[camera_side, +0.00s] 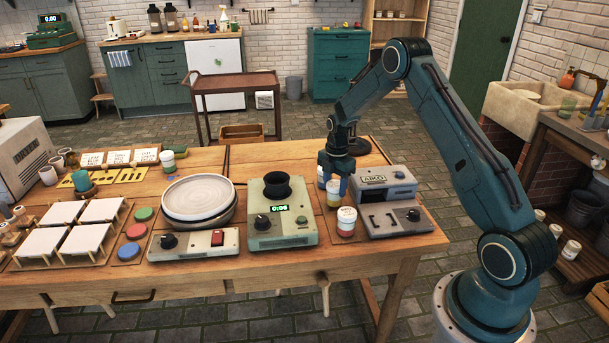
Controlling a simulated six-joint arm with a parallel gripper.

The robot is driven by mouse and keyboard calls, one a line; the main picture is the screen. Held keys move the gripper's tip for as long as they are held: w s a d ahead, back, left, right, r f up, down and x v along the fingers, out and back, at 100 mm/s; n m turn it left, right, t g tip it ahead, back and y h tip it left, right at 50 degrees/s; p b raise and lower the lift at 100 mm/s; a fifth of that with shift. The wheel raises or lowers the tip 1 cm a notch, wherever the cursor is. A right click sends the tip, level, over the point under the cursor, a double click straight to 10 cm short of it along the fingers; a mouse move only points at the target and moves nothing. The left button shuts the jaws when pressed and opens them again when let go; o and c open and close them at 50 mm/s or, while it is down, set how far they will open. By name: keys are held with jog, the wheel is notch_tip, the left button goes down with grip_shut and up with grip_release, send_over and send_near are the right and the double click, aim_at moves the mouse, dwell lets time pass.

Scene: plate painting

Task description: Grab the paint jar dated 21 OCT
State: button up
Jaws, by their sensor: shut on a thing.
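Several small paint jars stand in a row at the right of the wooden table. The front one has a red band (346,222), the middle one a yellow band (333,194), and a blue-banded one (323,180) is partly covered by my gripper. The dates on them are too small to read. My gripper (334,172) points down at the back of this row and is shut on a paint jar. The fingers hide much of it, and I cannot tell exactly which jar it is or whether it is lifted.
A grey box-shaped device (387,184) stands close to the right of the jars. Stacked plates (198,194) and another jar (168,162) are farther left. Bare table lies in front of the gripper's row only narrowly.

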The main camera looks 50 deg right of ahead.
aim_at(335, 184)
notch_tip(335, 184, up, 19)
dwell(0.5)
jog(key=shift+r, duration=0.1)
dwell(0.5)
